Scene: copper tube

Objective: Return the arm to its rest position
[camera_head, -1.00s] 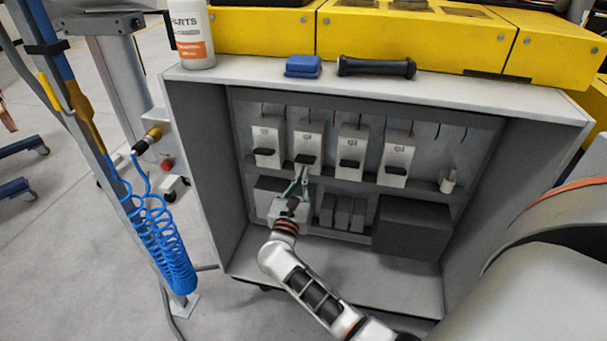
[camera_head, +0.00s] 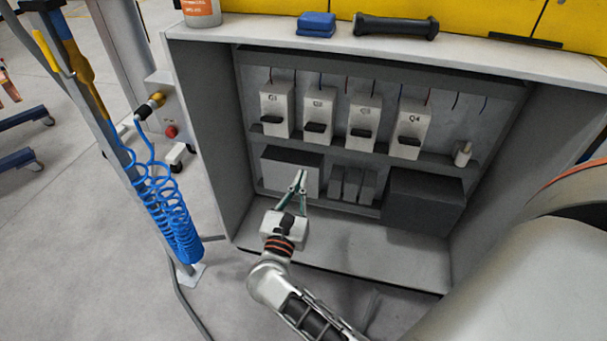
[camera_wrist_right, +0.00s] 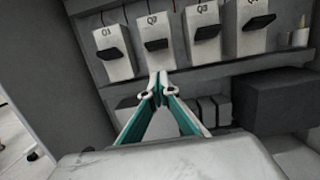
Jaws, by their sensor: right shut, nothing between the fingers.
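My right gripper (camera_head: 299,180) is in the lower part of the open cabinet, in front of a pale grey box (camera_head: 284,168). Its teal fingers are together at the tips and hold nothing; they also show in the right wrist view (camera_wrist_right: 157,82). The arm comes in from the bottom of the head view. Above the gripper stand the white switch units Q1 (camera_head: 275,103), Q2 (camera_head: 316,108), Q3 (camera_head: 363,115) and Q4 (camera_head: 408,124), each with a black lever. The gripper is apart from them. My left gripper is not in view.
The cabinet's side wall (camera_head: 205,145) stands left of my arm. Small grey blocks (camera_head: 352,185) and a dark box (camera_head: 423,200) sit right of the gripper. A blue block (camera_head: 316,22) and a black handle (camera_head: 396,26) lie on top. A coiled blue hose (camera_head: 170,220) hangs at left.

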